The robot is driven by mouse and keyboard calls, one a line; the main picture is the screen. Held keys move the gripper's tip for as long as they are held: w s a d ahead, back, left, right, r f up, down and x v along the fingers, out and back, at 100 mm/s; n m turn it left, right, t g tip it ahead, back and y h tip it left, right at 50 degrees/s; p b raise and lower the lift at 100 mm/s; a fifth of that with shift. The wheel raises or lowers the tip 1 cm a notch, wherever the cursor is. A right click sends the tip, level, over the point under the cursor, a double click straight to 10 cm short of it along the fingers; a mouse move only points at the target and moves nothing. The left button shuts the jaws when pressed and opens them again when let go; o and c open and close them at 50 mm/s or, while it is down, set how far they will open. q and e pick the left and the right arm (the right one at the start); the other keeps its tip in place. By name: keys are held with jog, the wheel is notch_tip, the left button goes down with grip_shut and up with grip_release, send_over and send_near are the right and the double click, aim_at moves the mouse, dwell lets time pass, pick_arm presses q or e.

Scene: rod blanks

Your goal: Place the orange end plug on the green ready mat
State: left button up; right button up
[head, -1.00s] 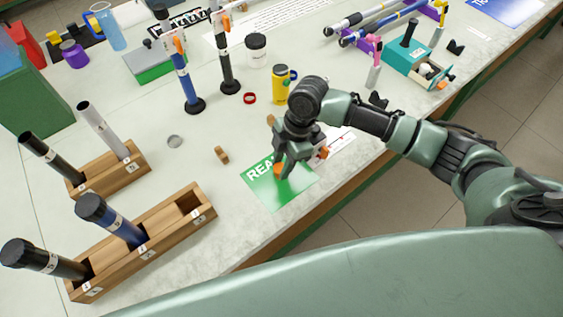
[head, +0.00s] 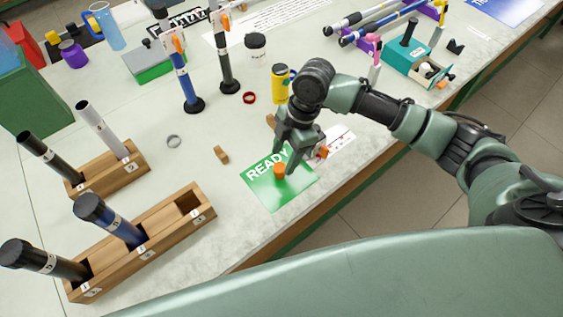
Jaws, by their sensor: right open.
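The orange end plug (head: 279,170) stands on the green ready mat (head: 275,194), a little right of the mat's middle. The mat lies flat on the table and shows the word READY. My right gripper (head: 284,163) is open, its fingers just above and behind the plug. Whether a fingertip still touches the plug I cannot tell. My left gripper is not in view.
Wooden racks with rods (head: 150,236) stand at the left. A yellow container (head: 280,84), a red ring (head: 249,98) and a small wooden piece (head: 221,155) are nearby. The table's front edge runs close to the mat.

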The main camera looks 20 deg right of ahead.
jog(key=v, duration=0.8)
jog(key=shift+r+b, duration=0.2)
jog(key=shift+b, duration=0.1)
